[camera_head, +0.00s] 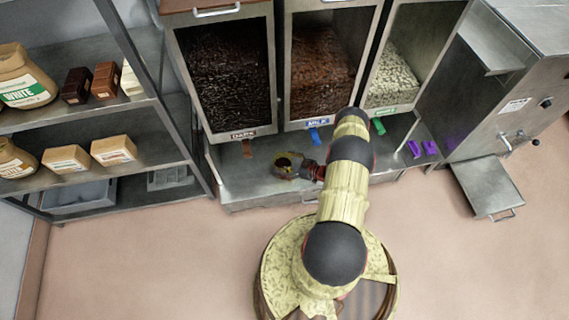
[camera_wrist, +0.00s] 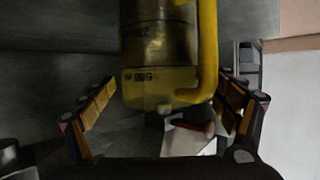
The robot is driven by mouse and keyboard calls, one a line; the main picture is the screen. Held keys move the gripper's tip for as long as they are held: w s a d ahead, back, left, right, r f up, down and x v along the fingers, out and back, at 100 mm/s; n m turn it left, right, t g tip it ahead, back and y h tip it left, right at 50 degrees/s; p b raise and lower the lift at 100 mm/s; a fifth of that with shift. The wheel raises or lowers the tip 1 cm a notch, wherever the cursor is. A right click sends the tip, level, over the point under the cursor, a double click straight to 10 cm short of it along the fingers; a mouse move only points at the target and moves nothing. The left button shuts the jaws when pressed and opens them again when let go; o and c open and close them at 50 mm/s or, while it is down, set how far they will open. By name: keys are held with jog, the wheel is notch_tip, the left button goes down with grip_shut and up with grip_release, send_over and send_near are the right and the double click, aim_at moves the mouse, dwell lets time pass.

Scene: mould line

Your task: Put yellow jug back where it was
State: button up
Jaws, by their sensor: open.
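The yellow jug (camera_head: 279,172) stands on the metal counter below the dispensers, left of my arm, with something dark inside. In the wrist view the jug (camera_wrist: 160,60) is see-through yellow with printed marks and a solid yellow handle (camera_wrist: 207,50) on its right side. My gripper (camera_head: 306,172) is at the jug's right side in the head view. In the wrist view my gripper (camera_wrist: 168,92) is open, with one finger on each side of the jug and gaps showing. The jug's top is cut off in the wrist view.
Bins labelled DARK (camera_head: 228,80) and MILK (camera_head: 320,75) and a third with pale pieces (camera_head: 398,75) stand behind the counter (camera_head: 240,190). A shelf rack (camera_head: 120,110) with jars and boxes is at left. A steel machine (camera_head: 510,100) is at right. Open floor lies in front.

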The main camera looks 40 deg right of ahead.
jog(key=p+v, duration=0.3)
jog(key=v, duration=0.9)
jog(key=shift+r+p, duration=0.15)
jog(key=shift+p, duration=0.15)
